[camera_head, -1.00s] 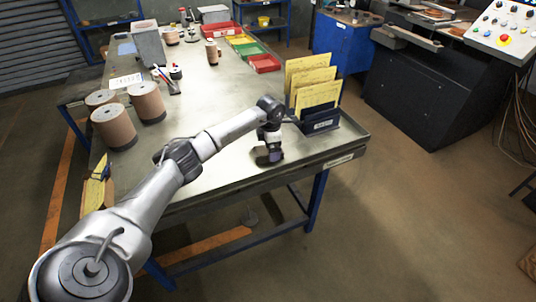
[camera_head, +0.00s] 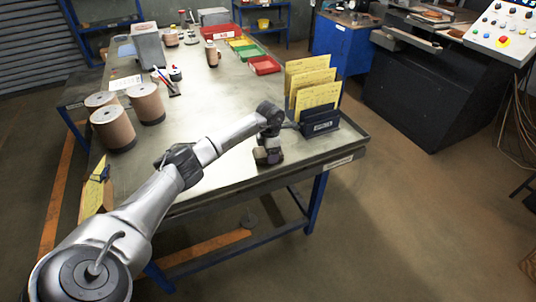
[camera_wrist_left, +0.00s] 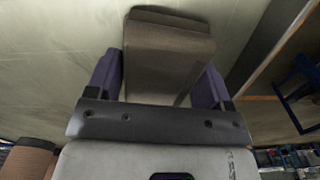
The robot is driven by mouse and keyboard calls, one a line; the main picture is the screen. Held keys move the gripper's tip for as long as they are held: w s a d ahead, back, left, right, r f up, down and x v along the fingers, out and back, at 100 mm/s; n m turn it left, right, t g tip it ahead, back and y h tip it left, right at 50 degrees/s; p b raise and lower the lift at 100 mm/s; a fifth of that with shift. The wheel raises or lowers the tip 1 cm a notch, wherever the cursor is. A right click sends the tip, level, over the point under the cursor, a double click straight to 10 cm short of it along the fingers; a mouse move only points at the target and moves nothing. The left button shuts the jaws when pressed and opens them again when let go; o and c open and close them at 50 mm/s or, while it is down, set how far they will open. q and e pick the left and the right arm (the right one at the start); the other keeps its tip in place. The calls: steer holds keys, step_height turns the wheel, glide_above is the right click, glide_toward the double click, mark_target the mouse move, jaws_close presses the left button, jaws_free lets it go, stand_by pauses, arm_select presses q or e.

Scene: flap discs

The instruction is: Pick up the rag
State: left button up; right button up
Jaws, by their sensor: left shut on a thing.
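The rag (camera_wrist_left: 165,62) is a grey-brown folded cloth, seen large in the left wrist view. It lies between the two purple fingers of my left gripper (camera_wrist_left: 160,85), one at each side of it. My left gripper is shut on the rag. In the head view my left gripper (camera_head: 268,156) is low over the near right part of the workbench (camera_head: 215,110), and the rag there is small and mostly hidden by it. I cannot tell whether the rag is clear of the bench top. My right gripper is not in view.
A dark file holder (camera_head: 320,122) with yellow folders (camera_head: 316,96) stands just right of my left gripper. Brown spools (camera_head: 112,128) stand at the bench's left. Red and green trays (camera_head: 264,65) lie farther back. The middle of the bench is clear.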

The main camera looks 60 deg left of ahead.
arm_select(q)
steer(key=shift+r, duration=0.1)
steer(key=shift+r, duration=0.6)
steer(key=r, duration=0.2)
steer(key=r+p, duration=0.1)
steer(key=shift+w+d+r, duration=0.25)
steer(key=shift+d, duration=0.15)
steer(key=w+d+r+p, duration=0.1)
steer(key=w+d+r, duration=0.4)
steer(key=d, duration=0.4)
steer(key=shift+d+r+p, duration=0.25)
steer(key=shift+r+p, duration=0.1)
steer(key=shift+r, duration=0.2)
